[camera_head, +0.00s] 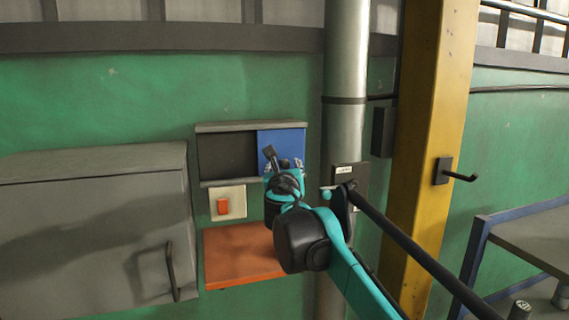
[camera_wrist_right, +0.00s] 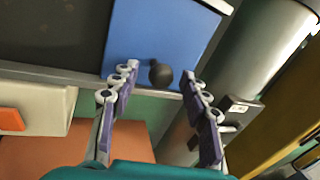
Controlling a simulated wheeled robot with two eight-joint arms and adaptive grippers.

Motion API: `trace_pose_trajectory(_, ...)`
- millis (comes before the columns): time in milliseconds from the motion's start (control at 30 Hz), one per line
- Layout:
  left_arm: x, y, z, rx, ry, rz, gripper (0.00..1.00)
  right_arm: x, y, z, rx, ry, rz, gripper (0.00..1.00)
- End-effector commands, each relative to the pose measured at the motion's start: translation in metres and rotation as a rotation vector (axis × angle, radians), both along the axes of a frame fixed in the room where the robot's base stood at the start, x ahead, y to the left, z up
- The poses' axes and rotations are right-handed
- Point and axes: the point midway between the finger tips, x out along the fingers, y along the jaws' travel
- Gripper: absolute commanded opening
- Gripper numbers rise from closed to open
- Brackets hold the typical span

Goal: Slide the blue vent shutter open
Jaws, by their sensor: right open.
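The blue vent shutter (camera_head: 285,142) is a flat panel at the right end of a grey-framed vent in the green wall. The dark part of the vent (camera_head: 226,155) lies to its left. In the right wrist view the shutter (camera_wrist_right: 165,35) carries a round black knob (camera_wrist_right: 160,75) near its lower edge. My right gripper (camera_head: 284,166) is in front of the shutter's lower part and hides some of it. Its two fingers are spread, one on each side of the knob in the wrist view. I cannot tell whether they touch it. My left gripper is not in view.
A grey pipe (camera_head: 345,60) stands just right of the shutter, then a yellow column (camera_head: 425,140) with a hook. An orange switch (camera_head: 223,206) and an orange shelf (camera_head: 235,255) are below the vent. A grey cabinet (camera_head: 90,235) is left. A dark bar (camera_head: 420,255) slants lower right.

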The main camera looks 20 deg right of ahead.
Motion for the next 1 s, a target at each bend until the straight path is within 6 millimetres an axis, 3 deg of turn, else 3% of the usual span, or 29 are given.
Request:
trace_pose_trajectory(133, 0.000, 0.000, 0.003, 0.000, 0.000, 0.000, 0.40, 0.011, -0.004, 0.000, 0.001, 0.000, -0.002, 0.46)
trace_pose_trajectory(400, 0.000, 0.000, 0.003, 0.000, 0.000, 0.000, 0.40, 0.013, -0.004, -0.001, 0.002, 0.000, -0.002, 0.46)
trace_pose_trajectory(600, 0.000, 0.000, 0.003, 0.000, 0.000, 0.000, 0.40, 0.013, -0.004, -0.001, 0.002, 0.000, -0.002, 0.00)
trace_pose_trajectory(767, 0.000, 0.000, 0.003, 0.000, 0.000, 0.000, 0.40, 0.013, -0.003, -0.001, 0.002, 0.000, -0.001, 0.00)
trace_pose_trajectory(867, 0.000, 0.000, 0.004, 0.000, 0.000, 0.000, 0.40, 0.013, 0.009, 0.000, 0.002, 0.000, 0.003, 0.00)
trace_pose_trajectory(1000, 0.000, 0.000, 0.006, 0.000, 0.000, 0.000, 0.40, 0.012, 0.046, 0.000, 0.003, 0.000, 0.007, 0.00)
